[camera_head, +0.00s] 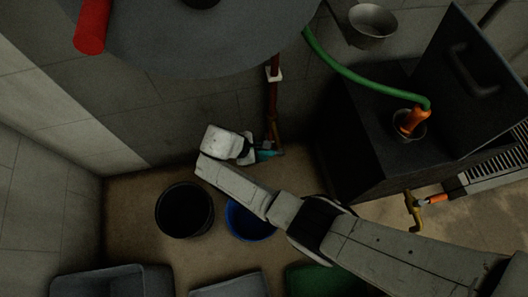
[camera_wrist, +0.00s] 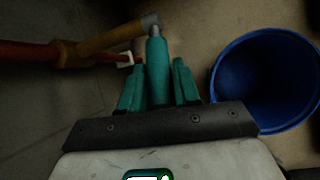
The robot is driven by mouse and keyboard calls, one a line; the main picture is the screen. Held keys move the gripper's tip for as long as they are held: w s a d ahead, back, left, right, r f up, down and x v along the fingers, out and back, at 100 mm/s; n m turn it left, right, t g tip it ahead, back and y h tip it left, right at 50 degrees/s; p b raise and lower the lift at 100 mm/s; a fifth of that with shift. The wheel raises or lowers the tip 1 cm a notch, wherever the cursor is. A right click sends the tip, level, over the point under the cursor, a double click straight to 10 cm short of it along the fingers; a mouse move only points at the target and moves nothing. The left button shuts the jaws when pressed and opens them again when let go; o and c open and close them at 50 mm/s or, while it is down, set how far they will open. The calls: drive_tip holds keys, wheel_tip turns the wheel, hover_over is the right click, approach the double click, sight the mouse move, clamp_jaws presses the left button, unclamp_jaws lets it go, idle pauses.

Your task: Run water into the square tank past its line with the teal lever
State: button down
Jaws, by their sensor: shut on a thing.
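The teal lever (camera_wrist: 157,72) points down from a grey joint on a brass fitting in the wrist view. My gripper (camera_wrist: 158,85) is shut on it, one teal finger on each side. In the head view my gripper (camera_head: 266,153) is at the foot of the red standpipe (camera_head: 273,105) by the wall, and the lever is hard to tell from the fingers. The dark square tank (camera_head: 345,130) stands at the right with its lid raised. A green hose (camera_head: 350,72) ends in an orange nozzle (camera_head: 413,120) at an opening in its top. No water or level line shows.
A black bucket (camera_head: 185,209) and a blue bucket (camera_head: 249,222) stand on the floor near my arm. Grey bins (camera_head: 113,283) and a green one (camera_head: 322,281) line the front. A brass tap (camera_head: 413,209) with an orange handle is low on the tank's front.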

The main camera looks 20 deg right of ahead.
drive_tip(key=f+h+b, duration=0.1)
drive_tip(key=b, duration=0.2)
drive_tip(key=f+h+b, duration=0.1)
drive_tip(key=h+b, duration=0.1)
drive_tip(key=b, duration=0.1)
drive_tip(key=a+f+h+b, duration=0.1)
drive_tip(key=f+h+b, duration=0.1)
drive_tip(key=b, duration=0.1)
drive_tip(key=shift+w+g, duration=0.15)
drive_tip(key=shift+g, duration=0.25)
drive_tip(key=shift+b, duration=0.35)
drive_tip(key=c, duration=0.9)
unclamp_jaws()
drive_tip(key=shift+r, duration=0.1)
drive_tip(key=v, duration=1)
drive_tip(key=shift+a, duration=0.3)
